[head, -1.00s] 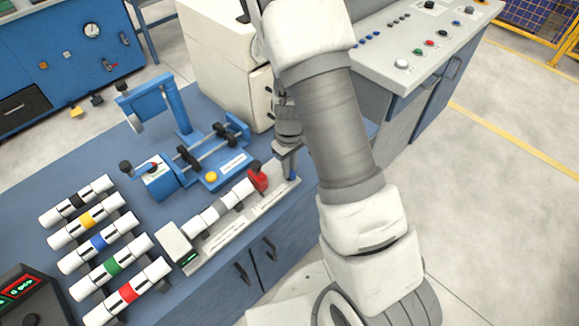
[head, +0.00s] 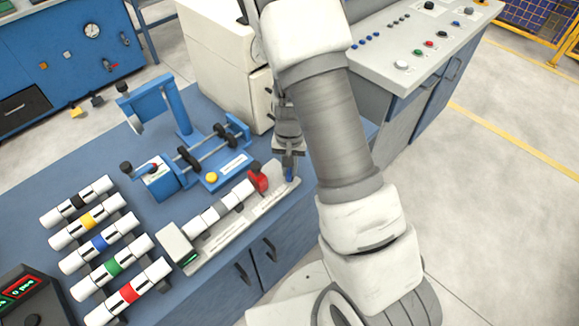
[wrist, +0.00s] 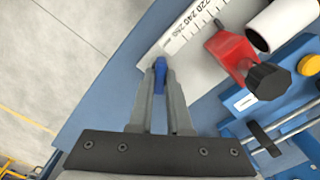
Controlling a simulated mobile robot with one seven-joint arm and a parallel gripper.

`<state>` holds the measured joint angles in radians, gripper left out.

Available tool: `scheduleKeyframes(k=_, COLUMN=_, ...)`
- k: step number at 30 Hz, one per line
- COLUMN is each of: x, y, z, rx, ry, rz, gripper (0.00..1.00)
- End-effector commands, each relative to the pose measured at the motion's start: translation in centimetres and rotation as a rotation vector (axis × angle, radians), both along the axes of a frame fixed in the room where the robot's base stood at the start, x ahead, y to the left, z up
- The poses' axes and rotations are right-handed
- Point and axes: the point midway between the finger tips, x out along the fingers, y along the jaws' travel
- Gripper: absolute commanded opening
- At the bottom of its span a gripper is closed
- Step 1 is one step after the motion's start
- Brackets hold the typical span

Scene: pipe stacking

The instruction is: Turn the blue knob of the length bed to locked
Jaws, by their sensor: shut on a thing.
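The length bed (head: 222,232) is a long pale rail with a printed scale, lying along the front edge of the blue table. Its blue knob (head: 290,174) is at the right end of the bed, and it also shows in the wrist view (wrist: 159,77). My gripper (head: 289,165) is over that end, its fingers pointing down. In the wrist view my gripper (wrist: 159,72) has one finger on each side of the knob and is shut on it. The fingers hide part of the knob, and I cannot read any lock marking.
A red clamp with a dark knob (wrist: 268,80) stands on the bed close to my fingers. A white pipe (head: 213,215) lies on the bed. A blue fixture (head: 180,170) stands behind. Several banded pipes (head: 100,240) lie at left.

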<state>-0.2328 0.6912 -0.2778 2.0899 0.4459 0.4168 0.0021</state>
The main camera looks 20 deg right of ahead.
Motion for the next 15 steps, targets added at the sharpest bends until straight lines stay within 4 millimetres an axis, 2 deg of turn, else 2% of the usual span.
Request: scheduleKeyframes(k=15, x=0.06, y=-0.04, z=0.15, rx=-0.001, ry=-0.002, rz=-0.459, gripper=0.00)
